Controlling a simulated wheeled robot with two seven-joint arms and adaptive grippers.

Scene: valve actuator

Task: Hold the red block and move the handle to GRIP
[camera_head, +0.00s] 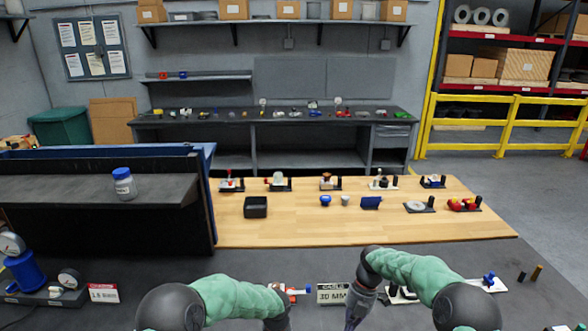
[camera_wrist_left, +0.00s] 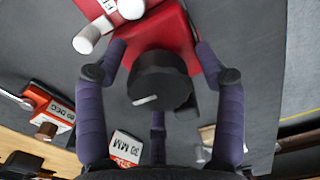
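In the left wrist view a red block (camera_wrist_left: 150,36) lies below my left gripper (camera_wrist_left: 162,46). A round black part (camera_wrist_left: 160,86) with a white mark stands over the block's near part. White cylindrical parts (camera_wrist_left: 132,8) sit at its upper left. The left fingers are spread wide, one to each side of the black part; I cannot tell whether they touch the block. In the head view the left gripper is hidden past the bottom edge. My right gripper (camera_head: 362,308) shows only partly there, dark and pointing down. I can make out no GRIP label or clear handle.
A dark cabinet (camera_head: 100,215) blocks the left. A wooden table (camera_head: 300,229) lies beyond.

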